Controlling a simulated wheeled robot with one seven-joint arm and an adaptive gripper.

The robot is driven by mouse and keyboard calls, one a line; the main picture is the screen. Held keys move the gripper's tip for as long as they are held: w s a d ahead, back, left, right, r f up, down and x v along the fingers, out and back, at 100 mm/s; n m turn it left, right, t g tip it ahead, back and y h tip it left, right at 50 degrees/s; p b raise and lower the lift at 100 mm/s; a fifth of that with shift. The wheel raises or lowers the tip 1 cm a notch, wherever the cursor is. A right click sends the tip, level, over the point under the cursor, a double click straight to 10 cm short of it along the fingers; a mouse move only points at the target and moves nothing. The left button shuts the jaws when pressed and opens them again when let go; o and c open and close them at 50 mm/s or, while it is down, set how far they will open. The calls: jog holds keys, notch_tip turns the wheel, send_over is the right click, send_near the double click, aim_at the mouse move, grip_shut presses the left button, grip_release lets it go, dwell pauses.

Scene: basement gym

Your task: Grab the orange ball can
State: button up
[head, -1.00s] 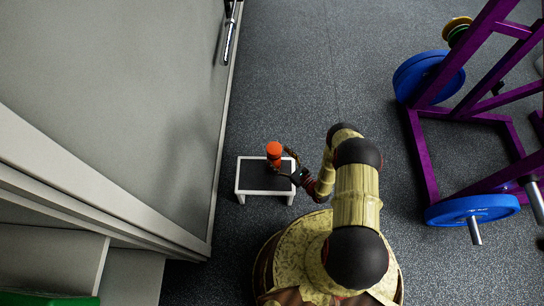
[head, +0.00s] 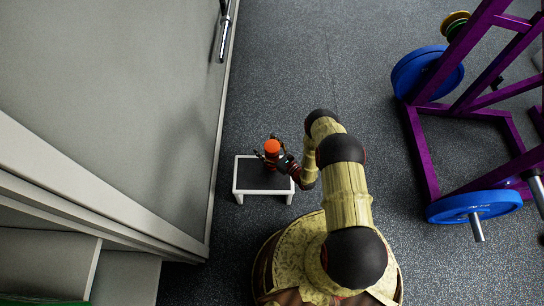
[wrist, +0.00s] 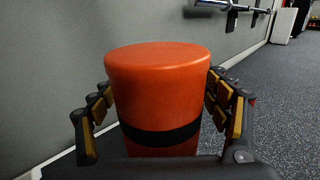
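The orange ball can (head: 272,147) stands upright on a small table with a dark top and white frame (head: 264,192). In the wrist view the can (wrist: 158,90) fills the middle, with an orange lid and a black band low on its side. My gripper (head: 266,146) reaches in from the right, its fingers on either side of the can. In the wrist view my gripper (wrist: 158,92) has one finger left and one right of the can, close to its sides. It looks open; contact is not clear. The can's lower part is hidden.
A large grey panel or cabinet (head: 120,100) stands just left of the table. A purple rack (head: 425,160) with blue weight plates (head: 474,205) is on the right. The grey floor beyond the table is clear.

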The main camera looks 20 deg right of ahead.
jog(key=shift+c, duration=1.2)
grip_shut()
